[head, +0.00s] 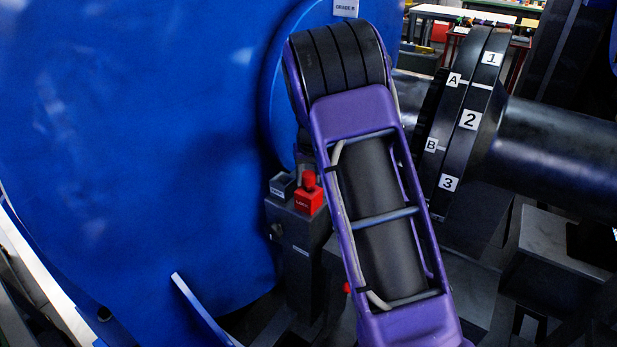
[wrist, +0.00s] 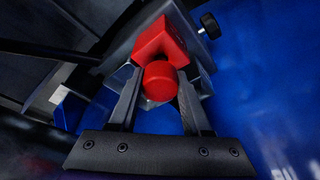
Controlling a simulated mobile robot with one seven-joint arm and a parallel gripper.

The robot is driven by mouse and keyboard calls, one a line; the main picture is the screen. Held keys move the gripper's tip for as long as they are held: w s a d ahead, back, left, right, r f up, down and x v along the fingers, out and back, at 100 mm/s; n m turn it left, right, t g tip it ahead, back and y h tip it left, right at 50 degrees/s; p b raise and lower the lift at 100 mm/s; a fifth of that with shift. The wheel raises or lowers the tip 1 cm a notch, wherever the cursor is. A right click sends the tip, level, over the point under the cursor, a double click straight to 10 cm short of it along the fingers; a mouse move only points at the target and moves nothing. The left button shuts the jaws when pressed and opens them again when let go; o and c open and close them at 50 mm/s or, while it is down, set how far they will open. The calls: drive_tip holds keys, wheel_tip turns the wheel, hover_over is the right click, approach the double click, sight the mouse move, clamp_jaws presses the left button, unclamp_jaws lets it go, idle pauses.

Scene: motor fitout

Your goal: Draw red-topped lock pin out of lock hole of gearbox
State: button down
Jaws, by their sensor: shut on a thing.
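The red-topped lock pin (wrist: 160,80) shows its round red head in the wrist view, between the two fingers of my gripper (wrist: 158,92). My gripper is shut on it. Just beyond the head is the red lock block (wrist: 166,42) of the gearbox. In the head view the pin's red head (head: 309,180) stands directly above the red block marked LOCK (head: 309,201). The pin's shaft and the lock hole are hidden, so I cannot tell how deep the pin sits. In the head view my arm hides most of my gripper.
A dark block marked PARK (head: 282,186) stands left of the lock block. A big blue housing (head: 130,150) fills the left. A dark coupling (head: 468,120) with numbered and lettered labels and a thick shaft (head: 560,150) are to the right. A black knob (wrist: 209,25) is near the lock block.

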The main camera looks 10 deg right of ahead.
drive_tip(key=shift+r+p, duration=1.95)
drive_tip(key=shift+r, duration=1.1)
